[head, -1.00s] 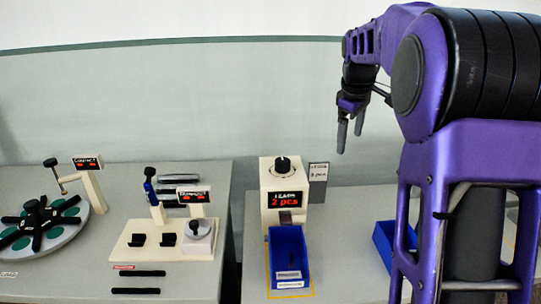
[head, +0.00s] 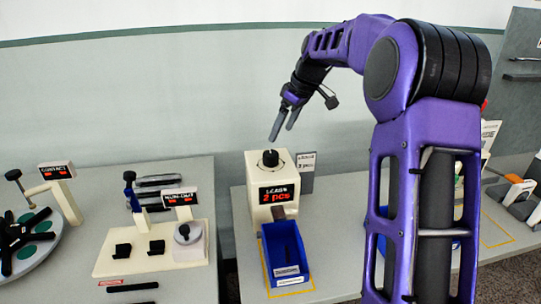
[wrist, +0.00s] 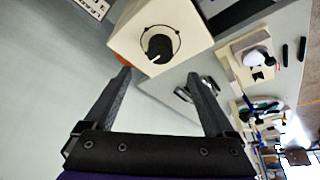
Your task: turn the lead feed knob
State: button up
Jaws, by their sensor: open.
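The lead feeder is a cream box (head: 262,190) with a red display reading "LEADS 2 pcs". Its black knob (head: 270,158) sits on top. In the wrist view the knob (wrist: 158,48) shows a white pointer mark and a ring around it. My gripper (head: 282,132) is open and empty, above the feeder and apart from the knob. In the wrist view my two fingers (wrist: 158,88) are spread wide, with the knob beyond their tips and between them. A blue bin (head: 284,250) stands at the feeder's front, below its chute.
A grey label plate (head: 306,170) stands beside the feeder on the right. On the left table are a cream fixture with a display (head: 180,197) and a round turntable (head: 28,245). A gap separates the two tables. The wall is behind.

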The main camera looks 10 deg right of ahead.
aim_at(271, 154)
jog(key=x, duration=1)
jog(key=shift+f, duration=0.3)
jog(key=c, duration=1.4)
